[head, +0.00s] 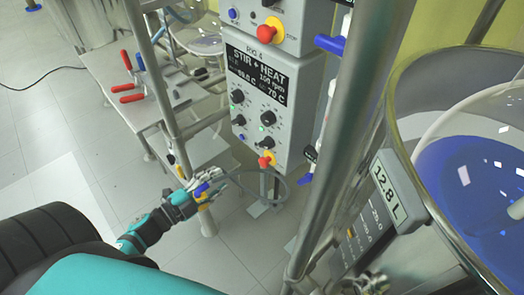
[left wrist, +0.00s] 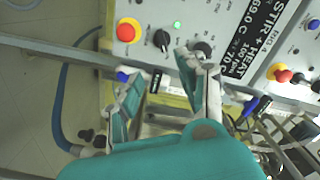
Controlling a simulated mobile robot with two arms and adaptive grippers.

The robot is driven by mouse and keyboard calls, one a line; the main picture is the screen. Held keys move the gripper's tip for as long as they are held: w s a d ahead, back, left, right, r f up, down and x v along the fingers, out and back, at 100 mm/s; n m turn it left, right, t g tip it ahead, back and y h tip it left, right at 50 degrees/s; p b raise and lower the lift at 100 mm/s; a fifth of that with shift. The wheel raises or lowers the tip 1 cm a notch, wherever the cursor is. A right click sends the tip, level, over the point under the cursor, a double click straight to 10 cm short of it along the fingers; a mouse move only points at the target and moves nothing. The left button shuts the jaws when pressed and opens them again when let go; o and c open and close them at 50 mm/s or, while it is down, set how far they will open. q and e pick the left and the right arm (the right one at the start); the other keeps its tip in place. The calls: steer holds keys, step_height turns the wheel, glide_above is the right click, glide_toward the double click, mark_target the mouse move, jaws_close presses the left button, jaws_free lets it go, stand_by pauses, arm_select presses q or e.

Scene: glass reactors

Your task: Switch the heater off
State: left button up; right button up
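The grey stir-and-heat control box (head: 302,112) hangs on the frame in the middle of the head view. Its lit display (head: 256,77) reads "STIR + HEAT", 100 rpm and about 69 C and 70 C. Below it are several black knobs (head: 267,142), small green lights (head: 262,129) and a red-on-yellow stop button (head: 266,160). Knob labels are too small to read. My left gripper (head: 220,184) is below and left of the box, apart from it. In the left wrist view my left gripper (left wrist: 160,66) is open and empty, its fingers below a black knob (left wrist: 162,40).
A second box (head: 280,18) with a red stop button is above. Steel frame posts (head: 345,130) stand right of the control box. A glass vessel with blue liquid (head: 470,165) is at the right. A bench (head: 135,95) with red-handled clamps is at the left.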

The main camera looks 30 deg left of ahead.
mark_target(264, 147)
arm_select(q)
steer(key=x, duration=1.1)
steer(key=p+x, duration=0.1)
steer(key=x, duration=0.5)
steer(key=shift+d+r, duration=0.2)
steer(key=shift+r, duration=0.2)
jaws_close()
